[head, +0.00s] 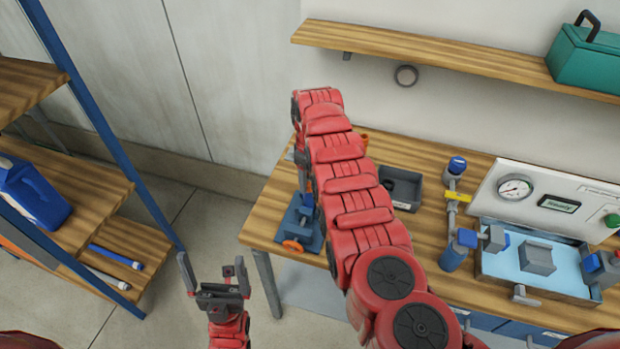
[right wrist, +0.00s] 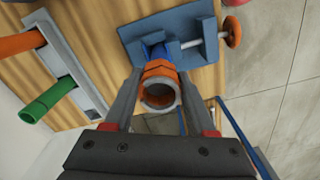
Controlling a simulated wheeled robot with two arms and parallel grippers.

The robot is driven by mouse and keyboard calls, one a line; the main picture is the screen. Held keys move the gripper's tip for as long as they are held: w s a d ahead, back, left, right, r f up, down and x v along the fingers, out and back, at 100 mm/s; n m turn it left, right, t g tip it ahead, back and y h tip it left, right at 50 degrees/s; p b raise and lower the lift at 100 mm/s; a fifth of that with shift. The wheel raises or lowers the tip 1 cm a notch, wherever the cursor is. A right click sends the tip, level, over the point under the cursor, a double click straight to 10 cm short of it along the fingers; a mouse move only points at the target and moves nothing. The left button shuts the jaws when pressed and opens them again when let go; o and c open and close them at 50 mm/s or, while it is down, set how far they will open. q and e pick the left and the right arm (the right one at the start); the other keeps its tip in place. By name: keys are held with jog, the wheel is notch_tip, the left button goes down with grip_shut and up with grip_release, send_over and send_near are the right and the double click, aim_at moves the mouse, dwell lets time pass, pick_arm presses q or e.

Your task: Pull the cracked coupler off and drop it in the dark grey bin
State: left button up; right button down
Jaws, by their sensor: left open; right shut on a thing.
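The cracked coupler (right wrist: 160,73), an orange ringed piece with a grey open end, shows in the right wrist view between the fingers of my right gripper (right wrist: 161,84), which is shut on it. It sits against a blue part at the blue vise (right wrist: 128,32); I cannot tell whether they are still joined. In the head view the vise (head: 308,238) stands at the bench's left end, and my right arm hides most of the grip. The dark grey bin (head: 403,186) is on the bench right of that arm. My left gripper (head: 218,278) is open and empty, left of the bench.
Green (right wrist: 47,102) and orange (right wrist: 22,43) pipes lie in a grey rack in the right wrist view. A light blue tray (head: 507,262), yellow-and-blue valve fittings (head: 453,195) and a gauge panel (head: 540,200) fill the bench's right side. Shelving (head: 110,245) stands left.

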jog(key=shift+w+r, duration=0.1)
jog(key=shift+r, duration=0.05)
dwell(0.3)
jog(key=shift+r+p, duration=0.8)
jog(key=shift+r, duration=2.2)
